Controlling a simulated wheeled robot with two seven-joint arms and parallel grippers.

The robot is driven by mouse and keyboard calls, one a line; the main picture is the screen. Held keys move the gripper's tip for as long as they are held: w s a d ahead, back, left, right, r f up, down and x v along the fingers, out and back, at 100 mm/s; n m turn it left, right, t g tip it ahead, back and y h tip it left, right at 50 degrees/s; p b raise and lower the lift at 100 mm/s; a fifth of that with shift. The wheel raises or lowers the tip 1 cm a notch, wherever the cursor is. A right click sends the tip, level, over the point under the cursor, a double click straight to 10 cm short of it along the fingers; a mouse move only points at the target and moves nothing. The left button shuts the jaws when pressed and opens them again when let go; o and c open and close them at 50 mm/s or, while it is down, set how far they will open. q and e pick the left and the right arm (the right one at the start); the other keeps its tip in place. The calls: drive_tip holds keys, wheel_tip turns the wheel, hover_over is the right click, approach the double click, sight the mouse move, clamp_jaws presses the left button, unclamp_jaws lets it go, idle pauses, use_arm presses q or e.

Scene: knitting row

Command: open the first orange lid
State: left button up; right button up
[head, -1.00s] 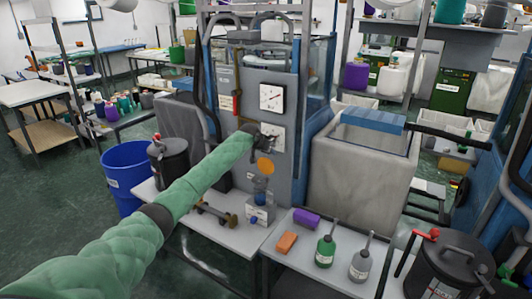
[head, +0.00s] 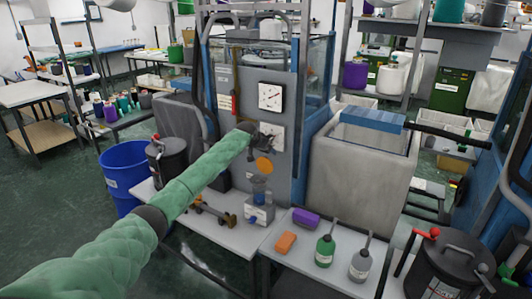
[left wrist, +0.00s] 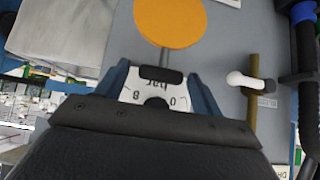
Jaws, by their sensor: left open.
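The orange lid (head: 264,164) is a round flat disc on the grey panel of the machine. In the left wrist view the lid (left wrist: 170,20) is at the top, with a thin grey stem running from it towards my jaws. My left gripper (head: 264,141) is at the panel just above the lid, in front of a white dial. In the wrist view its two fingers (left wrist: 161,92) are apart, and the dial face shows between them. Whether a finger touches the stem or panel I cannot tell. My right gripper is not in view.
Another white dial (head: 271,97) is higher on the panel. Below stands a white table (head: 222,232) with metal fittings. An orange block (head: 286,243), a purple block (head: 305,218) and two bottles (head: 325,250) stand on the front table. A blue bin (head: 125,178) is at left.

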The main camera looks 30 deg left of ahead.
use_arm(q)
drive_tip(key=b+v, duration=0.2)
drive_tip(key=v, duration=0.4)
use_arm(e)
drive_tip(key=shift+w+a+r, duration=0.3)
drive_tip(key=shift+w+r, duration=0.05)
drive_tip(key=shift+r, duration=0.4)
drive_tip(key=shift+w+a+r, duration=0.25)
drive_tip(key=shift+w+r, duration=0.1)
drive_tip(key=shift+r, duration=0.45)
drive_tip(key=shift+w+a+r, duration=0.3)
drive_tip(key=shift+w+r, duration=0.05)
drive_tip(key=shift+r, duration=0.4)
